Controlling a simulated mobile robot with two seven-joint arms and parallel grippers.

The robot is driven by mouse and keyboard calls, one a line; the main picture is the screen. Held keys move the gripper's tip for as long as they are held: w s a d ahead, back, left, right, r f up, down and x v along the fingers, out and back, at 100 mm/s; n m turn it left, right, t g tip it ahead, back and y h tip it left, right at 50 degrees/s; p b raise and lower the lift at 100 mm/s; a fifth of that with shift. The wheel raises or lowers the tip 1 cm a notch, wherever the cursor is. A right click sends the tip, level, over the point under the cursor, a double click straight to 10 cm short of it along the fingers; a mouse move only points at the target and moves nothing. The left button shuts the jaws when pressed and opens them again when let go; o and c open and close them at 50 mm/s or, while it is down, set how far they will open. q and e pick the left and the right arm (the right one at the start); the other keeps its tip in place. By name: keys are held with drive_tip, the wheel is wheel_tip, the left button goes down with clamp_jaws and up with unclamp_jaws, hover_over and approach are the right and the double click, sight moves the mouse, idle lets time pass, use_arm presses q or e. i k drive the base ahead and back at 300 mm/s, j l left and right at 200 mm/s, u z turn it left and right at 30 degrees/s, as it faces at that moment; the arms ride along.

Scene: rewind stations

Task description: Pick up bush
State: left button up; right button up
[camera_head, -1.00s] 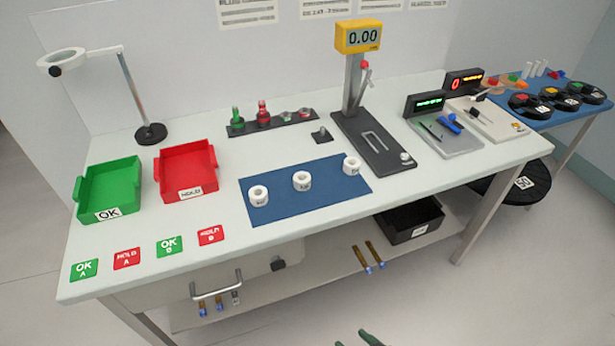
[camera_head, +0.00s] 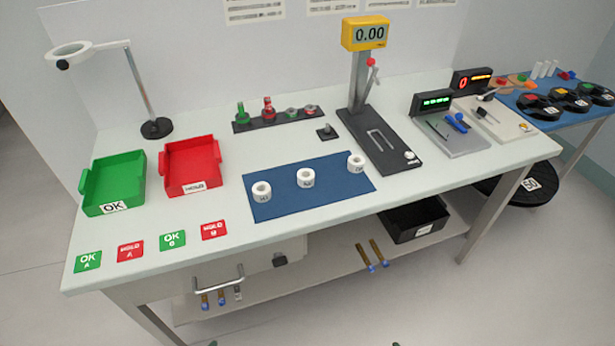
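Three white ring-shaped bushes stand on the blue mat (camera_head: 310,200) in the middle of the bench. The left bush (camera_head: 262,193), the middle bush (camera_head: 306,179) and the right bush (camera_head: 356,163) are apart from each other, with dark marks on their sides. Nothing touches them. Only tiny dark tips show at the bottom edge of the picture, one left of centre and one right of centre. They look like parts of my grippers, far below and in front of the bench; their fingers are cut off by the frame.
A green tray (camera_head: 113,184) and a red tray (camera_head: 190,167) stand left, with label cards in front. A black press (camera_head: 381,143) with a yellow display stands right of the mat. A lamp (camera_head: 157,128) is at back left.

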sight(306, 176)
drive_tip(key=u, duration=0.9)
drive_tip(key=l+u, duration=0.5)
drive_tip(key=k+l+u, duration=0.15)
drive_tip(key=u, duration=0.35)
drive_tip(key=k+l+u, duration=0.2)
drive_tip(key=l, duration=0.25)
drive_tip(key=k+l+u, duration=0.15)
drive_tip(key=k+l, duration=0.15)
drive_tip(key=l, duration=0.15)
drive_tip(key=i+l, duration=0.1)
drive_tip(key=l, duration=0.4)
drive_tip(key=i+u, duration=0.05)
